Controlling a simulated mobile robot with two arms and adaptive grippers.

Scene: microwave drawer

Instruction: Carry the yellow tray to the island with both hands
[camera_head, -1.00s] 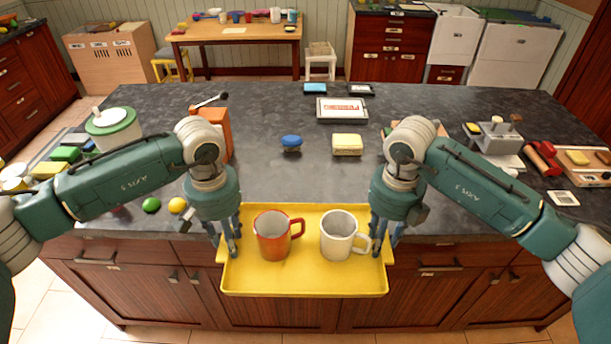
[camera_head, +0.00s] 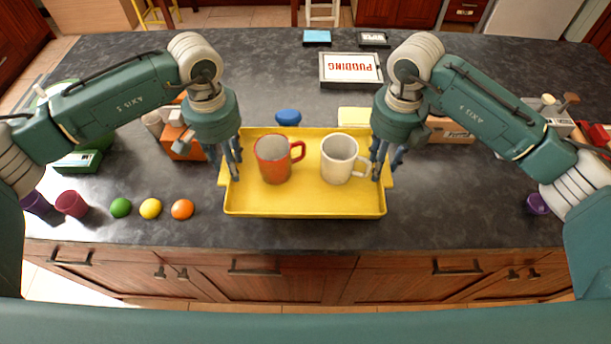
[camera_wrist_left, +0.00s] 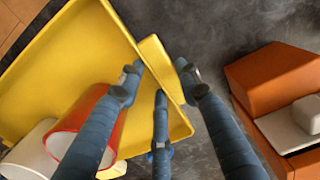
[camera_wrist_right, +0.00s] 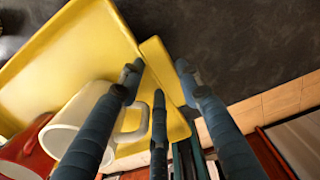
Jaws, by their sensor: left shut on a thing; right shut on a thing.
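The yellow tray (camera_head: 305,203) is over the front part of the dark island top (camera_head: 455,205) in the head view, looking level. I cannot tell whether it touches the surface. A red mug (camera_head: 272,165) and a white mug (camera_head: 338,163) stand upright in it. My left gripper (camera_head: 233,172) is shut on the tray's left handle, and my right gripper (camera_head: 382,172) is shut on its right handle. Both wrist views show fingers around a handle of the tray, in the left wrist view (camera_wrist_left: 55,55) and in the right wrist view (camera_wrist_right: 85,45).
Green (camera_head: 120,207), yellow (camera_head: 150,208) and orange (camera_head: 182,209) balls lie left of the tray. A blue object (camera_head: 288,117) and a yellow block (camera_head: 354,117) are just behind it. A pudding box (camera_head: 350,69) lies farther back. The counter right of the tray is mostly clear.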

